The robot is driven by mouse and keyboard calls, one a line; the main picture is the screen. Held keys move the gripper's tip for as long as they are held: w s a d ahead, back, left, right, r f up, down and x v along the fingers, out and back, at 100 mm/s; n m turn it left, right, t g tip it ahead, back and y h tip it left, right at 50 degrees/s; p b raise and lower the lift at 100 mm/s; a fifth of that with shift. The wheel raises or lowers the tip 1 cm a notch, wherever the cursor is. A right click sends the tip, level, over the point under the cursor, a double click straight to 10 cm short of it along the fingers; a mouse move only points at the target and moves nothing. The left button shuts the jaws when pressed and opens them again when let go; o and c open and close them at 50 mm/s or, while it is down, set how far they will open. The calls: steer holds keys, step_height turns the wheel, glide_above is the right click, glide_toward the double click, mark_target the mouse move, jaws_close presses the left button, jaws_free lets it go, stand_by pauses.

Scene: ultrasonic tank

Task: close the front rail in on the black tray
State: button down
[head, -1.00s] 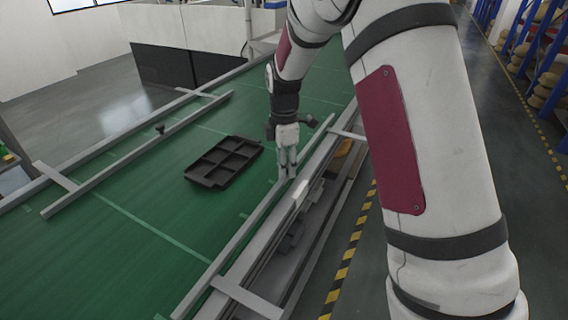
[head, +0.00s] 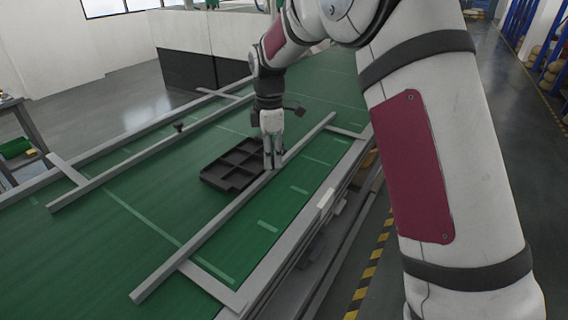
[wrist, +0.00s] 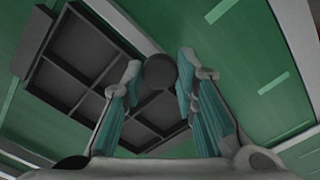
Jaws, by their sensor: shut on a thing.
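The black tray (head: 222,184), flat with several empty compartments, lies on the green belt; it also shows at the left of the wrist view (wrist: 88,62). The front rail (head: 190,248) is a long grey bar on the near side of the tray, its middle close along the tray's near edge. I cannot tell whether they touch. My gripper (head: 272,166) points down at the rail beside the tray. In the wrist view its fingers (wrist: 160,85) are shut around a dark round knob (wrist: 160,70) on the rail. The fingers hide the knob in the head view.
The back rail (head: 130,155), with its own dark knob (head: 179,126), stands apart beyond the tray. Crossbars (head: 210,285) sit under the front rail's ends. The green belt (head: 110,235) is clear around the tray. The grey belt frame (head: 290,232) runs along the near side.

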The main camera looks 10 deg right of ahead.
steer(key=shift+w+a+r, duration=0.1)
steer(key=shift+w+a, duration=0.1)
steer(key=c, duration=1.2)
jaws_free()
steer(key=shift+a, duration=0.1)
steer(key=shift+c, duration=0.2)
steer(key=shift+r, duration=0.1)
step_height(320, 180, up, 12)
